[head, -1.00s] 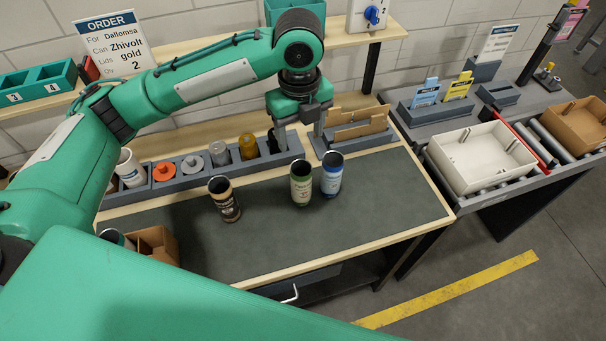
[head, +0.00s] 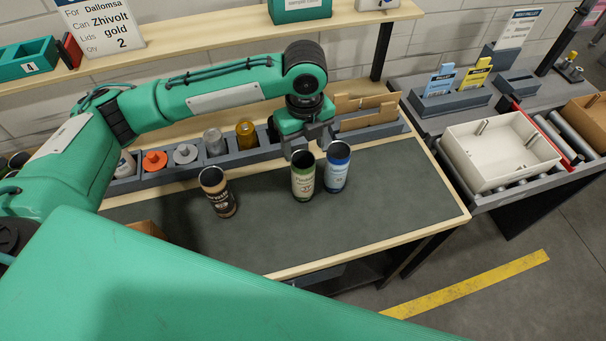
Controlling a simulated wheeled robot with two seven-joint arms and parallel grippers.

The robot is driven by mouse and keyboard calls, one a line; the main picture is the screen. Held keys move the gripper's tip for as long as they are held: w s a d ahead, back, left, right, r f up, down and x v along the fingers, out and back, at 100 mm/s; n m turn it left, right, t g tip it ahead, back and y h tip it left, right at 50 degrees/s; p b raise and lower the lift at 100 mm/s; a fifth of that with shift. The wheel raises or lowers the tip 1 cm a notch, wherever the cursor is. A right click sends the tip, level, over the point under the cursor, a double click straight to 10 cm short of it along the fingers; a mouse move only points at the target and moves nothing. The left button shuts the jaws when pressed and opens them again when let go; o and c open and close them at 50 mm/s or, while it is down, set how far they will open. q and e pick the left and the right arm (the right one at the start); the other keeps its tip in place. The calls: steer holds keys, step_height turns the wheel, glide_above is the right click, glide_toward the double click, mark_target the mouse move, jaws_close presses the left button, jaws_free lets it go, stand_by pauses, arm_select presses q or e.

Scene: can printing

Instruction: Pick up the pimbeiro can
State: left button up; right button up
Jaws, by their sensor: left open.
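Three open-topped cans stand upright on the dark mat (head: 370,215). One is tan and black (head: 218,196), at the left. One has a green and cream label (head: 303,180), in the middle. One is blue and white (head: 335,172), close beside it on the right. The lettering is too small to tell surely which is the pimbeiro can. My left gripper (head: 304,148) points down just behind the rims of the green and blue cans. It is open and holds nothing; its fingertips are partly hidden behind the cans. My right gripper is not in view.
A grey rack (head: 245,157) with several lids and cylinders runs behind the mat. An order sign (head: 107,25) stands on the shelf. A white bin (head: 498,155) sits on the right-hand bench. The mat is clear right of the cans.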

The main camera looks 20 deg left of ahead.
mark_target(303, 159)
arm_select(q)
steer(key=shift+w+f, duration=0.1)
steer(key=shift+f, duration=0.85)
steer(key=shift+f+p, duration=0.6)
steer(key=f, duration=0.1)
steer(key=f+p, duration=0.1)
steer(key=f, duration=0.1)
steer(key=shift+s+a+f, duration=0.1)
steer(key=shift+s+f, duration=0.15)
steer(key=shift+f, duration=0.35)
steer(key=c, duration=0.9)
steer(key=shift+c, duration=0.2)
steer(key=shift+r, duration=0.15)
